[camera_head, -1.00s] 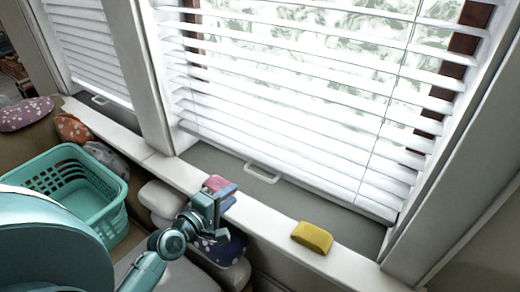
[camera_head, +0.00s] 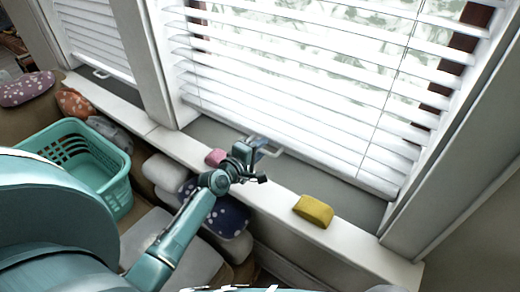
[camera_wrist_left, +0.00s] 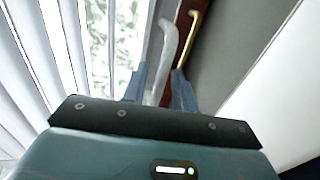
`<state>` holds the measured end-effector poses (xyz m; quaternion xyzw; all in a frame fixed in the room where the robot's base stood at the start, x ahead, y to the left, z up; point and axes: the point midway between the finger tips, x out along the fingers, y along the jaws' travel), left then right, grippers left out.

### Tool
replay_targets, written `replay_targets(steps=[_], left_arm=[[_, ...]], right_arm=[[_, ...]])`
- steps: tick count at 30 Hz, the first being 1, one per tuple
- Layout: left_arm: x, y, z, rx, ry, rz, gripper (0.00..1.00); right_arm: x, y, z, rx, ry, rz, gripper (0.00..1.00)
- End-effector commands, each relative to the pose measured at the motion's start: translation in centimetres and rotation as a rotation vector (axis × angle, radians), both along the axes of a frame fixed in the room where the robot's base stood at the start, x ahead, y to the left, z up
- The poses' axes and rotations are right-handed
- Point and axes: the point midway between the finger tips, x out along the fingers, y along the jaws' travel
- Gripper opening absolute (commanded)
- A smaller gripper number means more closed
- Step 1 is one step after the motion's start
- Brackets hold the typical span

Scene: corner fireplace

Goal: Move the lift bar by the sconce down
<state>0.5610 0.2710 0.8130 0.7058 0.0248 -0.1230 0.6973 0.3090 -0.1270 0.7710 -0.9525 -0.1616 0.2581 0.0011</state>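A white lift bar (camera_head: 268,148) sits at the bottom rail of the large white blind (camera_head: 300,80). My left gripper (camera_head: 258,150) is at this bar and partly hides it. In the left wrist view the white bar (camera_wrist_left: 168,50) passes between the two blue fingertips (camera_wrist_left: 160,85), which stand apart with a gap on the right side. I cannot tell whether a finger touches it. A second lift bar (camera_head: 102,73) is on the smaller blind (camera_head: 95,35) at the left. No sconce shows. My right gripper is not in view.
A teal basket (camera_head: 118,190) stands at the left by several cushions. A brass piece (camera_wrist_left: 190,38) shows beside the bar in the wrist view.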

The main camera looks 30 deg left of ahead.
Motion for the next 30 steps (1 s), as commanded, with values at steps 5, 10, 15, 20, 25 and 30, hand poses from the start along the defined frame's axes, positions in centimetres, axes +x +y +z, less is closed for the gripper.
replay_targets(steps=[5,10,15,20,25,30], left_arm=[[0.18,-0.05,-0.05,0.000,0.001,0.000,0.28],[0.15,-0.03,-0.04,0.000,0.000,0.000,0.23],[0.14,-0.02,-0.04,0.000,0.000,0.000,0.09],[0.13,-0.02,-0.04,0.000,0.001,0.000,0.00],[0.12,-0.01,-0.05,0.000,0.001,0.000,0.00],[0.12,-0.01,-0.06,0.000,0.001,0.000,0.00]], right_arm=[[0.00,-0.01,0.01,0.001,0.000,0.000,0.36],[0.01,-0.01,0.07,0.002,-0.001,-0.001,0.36],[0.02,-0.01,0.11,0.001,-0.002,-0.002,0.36],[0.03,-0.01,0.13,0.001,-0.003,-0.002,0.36],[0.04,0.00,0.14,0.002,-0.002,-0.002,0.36],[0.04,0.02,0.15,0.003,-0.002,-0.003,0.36]])
